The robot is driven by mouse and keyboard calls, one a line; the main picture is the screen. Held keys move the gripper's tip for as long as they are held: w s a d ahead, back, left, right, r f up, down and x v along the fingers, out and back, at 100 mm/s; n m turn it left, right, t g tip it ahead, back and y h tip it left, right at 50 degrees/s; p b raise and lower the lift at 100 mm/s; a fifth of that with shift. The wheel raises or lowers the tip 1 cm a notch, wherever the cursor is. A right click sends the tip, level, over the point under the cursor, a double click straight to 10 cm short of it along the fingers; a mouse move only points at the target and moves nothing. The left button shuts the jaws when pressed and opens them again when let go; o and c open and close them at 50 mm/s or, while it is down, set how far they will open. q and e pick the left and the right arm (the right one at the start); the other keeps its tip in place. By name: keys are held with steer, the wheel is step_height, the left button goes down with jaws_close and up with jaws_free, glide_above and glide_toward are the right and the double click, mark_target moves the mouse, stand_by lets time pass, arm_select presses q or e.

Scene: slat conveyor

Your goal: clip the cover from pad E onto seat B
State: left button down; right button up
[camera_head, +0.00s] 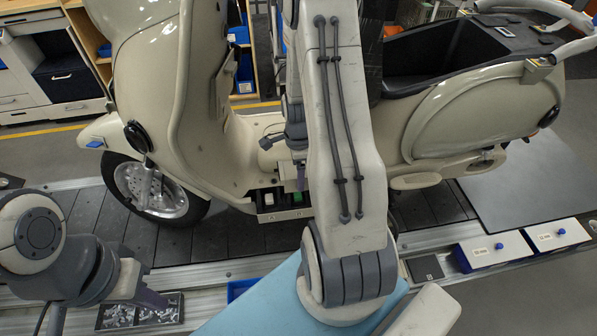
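The cream scooter (175,100) stands across the slat conveyor (230,232). A bin of small metal parts (120,316) lies at the front left. A dark square pad (425,268) on the rail is bare. A grey plate (535,185) lies at the right.

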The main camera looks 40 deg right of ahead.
mark_target(298, 193)
steer(key=shift+f, duration=0.25)
steer(key=shift+f+b, duration=2.75)
steer(key=shift+f, duration=0.85)
steer(key=shift+f, duration=0.55)
steer(key=o, duration=1.2)
